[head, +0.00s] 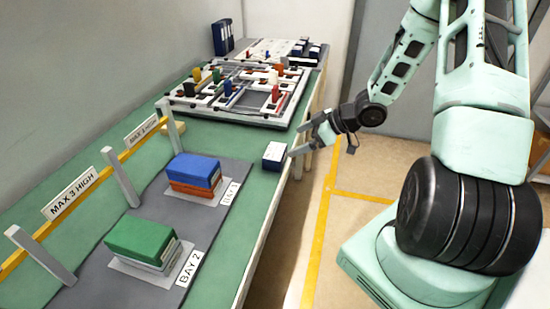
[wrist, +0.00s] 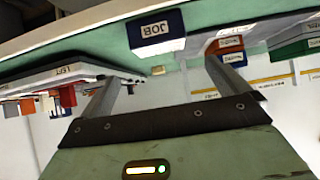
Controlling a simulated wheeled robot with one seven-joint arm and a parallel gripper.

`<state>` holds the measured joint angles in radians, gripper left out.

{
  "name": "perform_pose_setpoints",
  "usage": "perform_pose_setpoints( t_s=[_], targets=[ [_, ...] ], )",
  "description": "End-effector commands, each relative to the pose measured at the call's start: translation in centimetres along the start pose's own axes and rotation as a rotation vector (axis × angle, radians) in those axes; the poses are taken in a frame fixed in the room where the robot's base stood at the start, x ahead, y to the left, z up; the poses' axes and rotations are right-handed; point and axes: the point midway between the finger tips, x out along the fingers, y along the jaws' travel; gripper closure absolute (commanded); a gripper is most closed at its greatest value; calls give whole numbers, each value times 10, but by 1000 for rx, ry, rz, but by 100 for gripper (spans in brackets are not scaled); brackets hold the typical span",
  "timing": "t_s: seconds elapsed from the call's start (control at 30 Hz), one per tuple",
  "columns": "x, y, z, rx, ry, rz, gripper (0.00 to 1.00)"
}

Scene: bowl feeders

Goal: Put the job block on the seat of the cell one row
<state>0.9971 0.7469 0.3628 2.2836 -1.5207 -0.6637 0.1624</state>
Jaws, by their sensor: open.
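The job block (head: 274,155) is a dark blue block with a white top, near the right edge of the green table. In the wrist view its face reads JOB (wrist: 156,30). My gripper (head: 298,139) is open and empty, just to the right of the block and apart from it. In the wrist view the two fingers (wrist: 160,72) are spread, with the block beyond their tips. A white board (head: 205,102) with several rows of coloured pieces lies farther back on the table. Its row labels are too small to read, so I cannot tell the cell one seat.
A blue-on-orange stack (head: 195,170) sits at bay 1, and a green-topped stack (head: 140,240) at bay 2. A yellow rail (head: 85,190) on posts with a MAX 3 HIGH sign runs along the left. Blue binders (head: 222,37) stand at the back. Bare green table surrounds the block.

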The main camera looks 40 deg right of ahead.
Motion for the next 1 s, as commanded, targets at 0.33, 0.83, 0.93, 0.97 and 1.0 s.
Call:
perform_pose_setpoints(
  t_s=[0.33,0.83,0.93,0.97,1.0],
  targets=[
    [62,0,1,-1,-1,-1,0],
    [114,-1,5,-1,-2,-1,0],
    [119,-1,5,-1,-2,0,0],
    [120,-1,5,-1,-2,1,0],
    [120,0,5,-1,-2,1,0]
  ],
)
